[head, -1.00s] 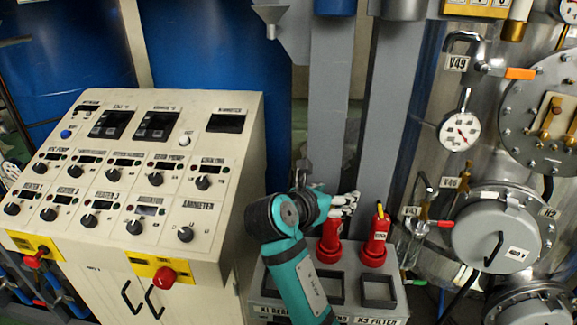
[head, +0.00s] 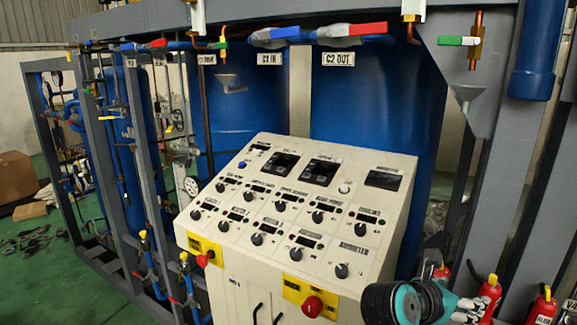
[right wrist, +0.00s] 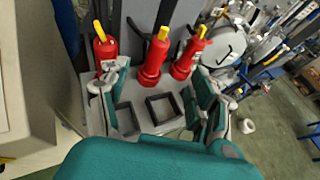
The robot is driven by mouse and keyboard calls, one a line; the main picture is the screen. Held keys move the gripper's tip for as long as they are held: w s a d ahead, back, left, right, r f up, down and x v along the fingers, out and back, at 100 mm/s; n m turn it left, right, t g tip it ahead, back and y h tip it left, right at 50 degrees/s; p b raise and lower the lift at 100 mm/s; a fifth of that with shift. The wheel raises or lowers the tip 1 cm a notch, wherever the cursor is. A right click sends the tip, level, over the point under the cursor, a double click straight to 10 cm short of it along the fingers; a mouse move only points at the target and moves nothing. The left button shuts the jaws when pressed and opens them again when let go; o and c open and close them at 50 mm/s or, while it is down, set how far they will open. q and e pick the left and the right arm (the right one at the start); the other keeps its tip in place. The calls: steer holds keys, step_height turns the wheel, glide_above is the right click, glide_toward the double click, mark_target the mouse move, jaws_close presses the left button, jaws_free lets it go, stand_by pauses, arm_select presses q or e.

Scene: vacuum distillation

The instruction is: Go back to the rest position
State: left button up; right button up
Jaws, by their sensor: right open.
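My right gripper (head: 466,308) is at the bottom right of the head view, on the end of my teal arm, beside the red bottles. In the right wrist view my right gripper (right wrist: 160,100) has its fingers spread wide, with nothing held between them. Beyond the fingers stand a left red bottle (right wrist: 106,52), a middle red bottle (right wrist: 155,60) and a right red bottle (right wrist: 186,60), with yellow tops. The left finger overlaps the left bottle's lower part in the picture; I cannot tell whether they touch. My left gripper is not in view.
The cream control panel (head: 290,205), with knobs and red stop buttons, stands left of my right gripper. The grey bottle rack (right wrist: 165,120) has empty square slots nearer to me. Blue tanks (head: 375,120) and grey frames stand behind. Green floor (head: 35,265) shows at the left.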

steer(key=s+a+f+m+y, duration=0.25)
steer(key=s+f+m, duration=0.25)
steer(key=f, duration=0.5)
steer(key=s+a+f+m+y, duration=0.2)
steer(key=s+f+m+y, duration=0.3)
steer(key=f, duration=0.4)
steer(key=s+a+f+m+g+y, duration=0.1)
steer(key=s+a+f+m+y, duration=0.2)
steer(key=s+m, duration=0.4)
steer(key=s+a+f+m+g+y, duration=0.2)
steer(key=s+a+f+m, duration=0.25)
steer(key=s, duration=0.45)
step_height(320, 180, down, 33)
steer(key=s+g+b, duration=0.1)
steer(key=b, duration=0.7)
arm_select(q)
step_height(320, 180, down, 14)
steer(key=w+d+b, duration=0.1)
steer(key=b, duration=0.5)
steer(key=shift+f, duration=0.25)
arm_select(e)
steer(key=s+d+f, duration=0.2)
steer(key=s+f, duration=0.6)
steer(key=f, duration=0.3)
steer(key=s+d+f+g, duration=0.1)
steer(key=s+f, duration=0.7)
steer(key=f, duration=0.4)
steer(key=shift+s+d+h, duration=0.35)
steer(key=shift+s, duration=0.05)
